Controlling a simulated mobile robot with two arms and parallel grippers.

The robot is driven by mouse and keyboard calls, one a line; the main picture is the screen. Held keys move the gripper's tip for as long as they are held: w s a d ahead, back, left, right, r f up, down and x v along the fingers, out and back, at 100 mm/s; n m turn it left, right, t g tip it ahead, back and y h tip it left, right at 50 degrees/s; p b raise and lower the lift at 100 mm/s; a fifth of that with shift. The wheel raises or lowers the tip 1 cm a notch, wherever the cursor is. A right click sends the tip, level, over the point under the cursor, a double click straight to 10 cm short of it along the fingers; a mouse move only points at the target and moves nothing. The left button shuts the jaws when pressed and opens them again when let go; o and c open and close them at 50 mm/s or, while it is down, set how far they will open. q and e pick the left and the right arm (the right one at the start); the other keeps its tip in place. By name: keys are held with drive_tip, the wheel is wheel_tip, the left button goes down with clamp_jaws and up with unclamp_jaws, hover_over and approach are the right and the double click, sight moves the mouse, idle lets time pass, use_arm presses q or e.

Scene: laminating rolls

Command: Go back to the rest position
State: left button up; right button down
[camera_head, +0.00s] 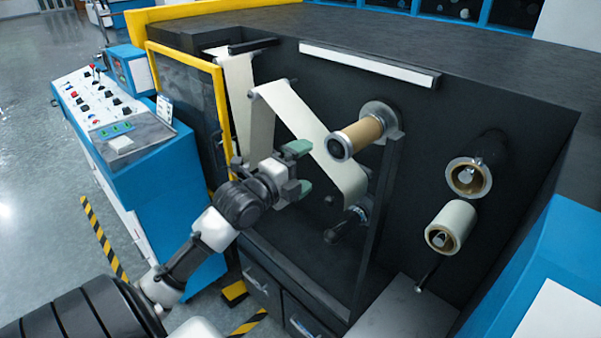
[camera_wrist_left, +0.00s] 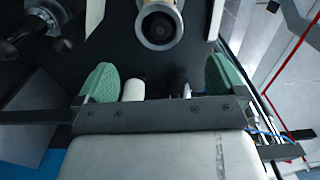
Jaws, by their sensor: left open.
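My left gripper (camera_head: 301,168) has green fingertips and is held in front of the laminating machine, at the white film web (camera_head: 302,125). Its fingers are apart with nothing between them. The left wrist view also shows the open left gripper (camera_wrist_left: 160,80), with dark machine parts beyond it. A brown roll on a spindle (camera_head: 362,135) is up and to the right of the gripper, apart from it. That roll end also shows at the top of the left wrist view (camera_wrist_left: 160,22). My right gripper is not in either view.
A brown core (camera_head: 468,178) and a white roll (camera_head: 451,226) sit on spindles at the right. A yellow-framed door (camera_head: 217,105) stands open left of the gripper. A blue control console (camera_head: 125,125) is at the left. Grey floor (camera_head: 35,180) is clear at far left.

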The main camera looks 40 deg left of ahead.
use_arm(q)
drive_tip(key=shift+s, duration=0.3)
